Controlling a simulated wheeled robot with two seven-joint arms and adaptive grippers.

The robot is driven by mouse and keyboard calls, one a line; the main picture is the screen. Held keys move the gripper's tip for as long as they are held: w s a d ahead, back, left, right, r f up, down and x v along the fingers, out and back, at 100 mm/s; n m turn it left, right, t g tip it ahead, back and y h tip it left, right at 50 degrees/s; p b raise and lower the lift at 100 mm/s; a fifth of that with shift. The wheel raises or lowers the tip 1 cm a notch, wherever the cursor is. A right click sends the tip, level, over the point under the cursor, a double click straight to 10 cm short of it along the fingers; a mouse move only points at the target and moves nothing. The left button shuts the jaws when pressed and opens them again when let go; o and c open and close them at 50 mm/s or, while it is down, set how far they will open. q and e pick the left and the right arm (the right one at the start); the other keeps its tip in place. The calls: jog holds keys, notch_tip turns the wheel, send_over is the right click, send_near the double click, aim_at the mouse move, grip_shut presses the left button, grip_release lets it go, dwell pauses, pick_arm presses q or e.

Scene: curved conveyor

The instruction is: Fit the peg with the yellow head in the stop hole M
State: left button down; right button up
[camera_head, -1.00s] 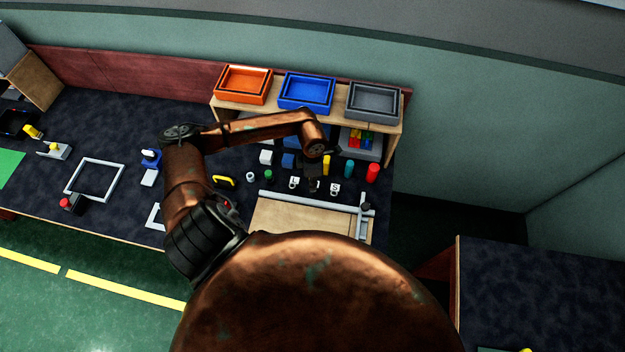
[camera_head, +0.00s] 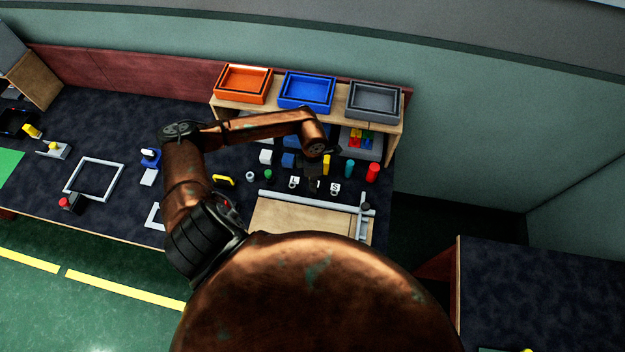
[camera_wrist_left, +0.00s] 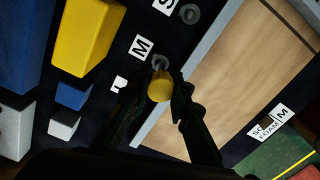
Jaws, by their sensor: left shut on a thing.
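The peg's round yellow head (camera_wrist_left: 160,88) is held between the fingertips of my left gripper (camera_wrist_left: 158,96) in the left wrist view. The M label (camera_wrist_left: 142,47) lies just beyond it, with a grey ring (camera_wrist_left: 160,62) beside the label. The yellow head overlaps the near side of that ring, and the peg's shaft is hidden below the head. I cannot tell whether the shaft is in the hole. In the head view my left gripper (camera_head: 311,174) is low over the label row, near the M label. My right gripper is out of view.
Another grey ring (camera_wrist_left: 189,14) sits by the S label. A yellow block (camera_wrist_left: 87,35) and blue block stand left. A wooden board (camera_wrist_left: 225,75) with a grey rail (camera_head: 310,201) lies close on the right in the wrist view. Bins (camera_head: 306,106) stand on a shelf behind.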

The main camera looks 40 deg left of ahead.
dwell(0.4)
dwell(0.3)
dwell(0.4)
pick_arm(q)
jog(key=shift+f+b, duration=0.35)
jog(key=shift+b, duration=0.1)
jog(key=shift+f+b, duration=1.1)
jog(key=shift+f, duration=0.3)
jog(key=c, duration=1.7)
grip_release()
jog(key=shift+r, duration=0.15)
notch_tip(320, 180, up, 12)
jog(key=shift+f, duration=0.1)
